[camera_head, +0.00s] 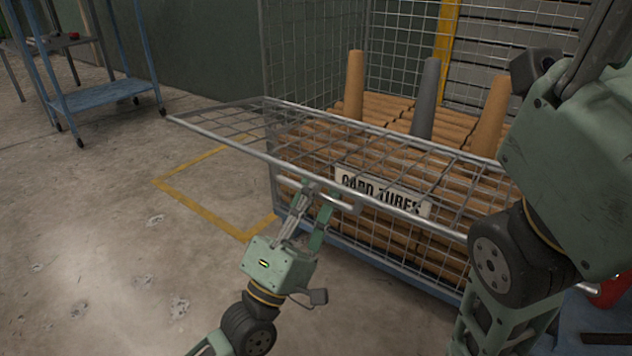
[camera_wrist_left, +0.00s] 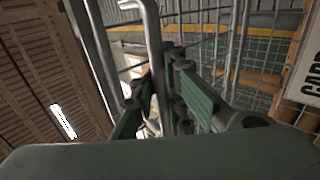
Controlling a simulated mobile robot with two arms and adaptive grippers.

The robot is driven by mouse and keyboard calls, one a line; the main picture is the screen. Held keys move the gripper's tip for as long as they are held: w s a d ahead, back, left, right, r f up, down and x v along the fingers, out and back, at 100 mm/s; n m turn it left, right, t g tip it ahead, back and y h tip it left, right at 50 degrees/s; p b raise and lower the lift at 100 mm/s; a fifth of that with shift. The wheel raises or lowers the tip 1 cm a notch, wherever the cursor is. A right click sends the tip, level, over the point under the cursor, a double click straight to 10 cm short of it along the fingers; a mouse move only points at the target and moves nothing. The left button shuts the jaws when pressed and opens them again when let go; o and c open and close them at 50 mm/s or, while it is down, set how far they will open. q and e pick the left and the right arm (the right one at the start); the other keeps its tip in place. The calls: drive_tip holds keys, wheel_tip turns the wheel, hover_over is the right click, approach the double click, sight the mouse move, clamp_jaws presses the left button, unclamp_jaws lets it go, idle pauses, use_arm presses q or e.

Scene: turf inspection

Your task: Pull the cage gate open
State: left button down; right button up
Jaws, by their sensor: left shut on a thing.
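The wire-mesh gate (camera_head: 232,122) of the cage leans outward from the cage front. Its silver top rail runs from the left down to the right. A grey handle loop (camera_head: 347,206) sits below the rail. My left gripper (camera_head: 318,188) is shut on this handle from the front. In the left wrist view a bent silver bar, the handle (camera_wrist_left: 153,45), runs down between the green finger pads of my left gripper (camera_wrist_left: 170,105); its lower end is hidden by the fingers. My right arm crosses the right side of the head view, but its gripper is out of view.
The cage (camera_head: 312,50) holds stacked brown tubes (camera_head: 385,105), with several upright ones on top. A white "CARD TUBES" sign (camera_head: 385,192) shows at its front. A blue trolley (camera_head: 100,95) stands back left. The concrete floor (camera_head: 100,220) at left is clear, with a yellow outline (camera_head: 200,212).

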use_arm(q)
drive_tip(key=shift+f, duration=0.45)
drive_tip(key=c, duration=1.8)
unclamp_jaws()
drive_tip(key=shift+a, duration=0.1)
drive_tip(key=v, duration=1.2)
